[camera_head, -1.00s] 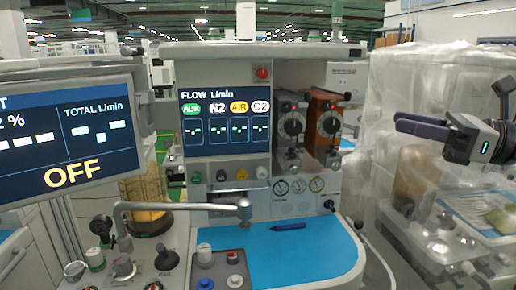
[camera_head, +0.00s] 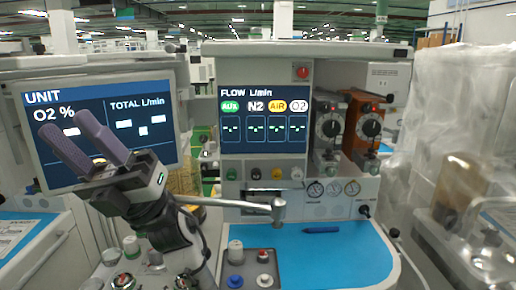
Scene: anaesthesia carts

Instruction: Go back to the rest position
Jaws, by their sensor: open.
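My gripper (camera_head: 85,142) is at the left of the head view, raised in front of the left monitor. Its two long purple-grey fingers point up and to the left. A narrow gap shows between them, with nothing in it. My dark wrist and arm run down from it to the bottom edge, hiding part of the monitor and of the knobs below. The gripper appears apart from the cart's parts.
The left monitor (camera_head: 150,104) reads O2 % and TOTAL L/min. A flow screen (camera_head: 264,128) stands in the middle, with a black and an orange vaporizer (camera_head: 364,128) to its right. A blue worktop (camera_head: 340,250) bears a blue pen (camera_head: 321,230). A metal bar (camera_head: 235,203) crosses low ahead.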

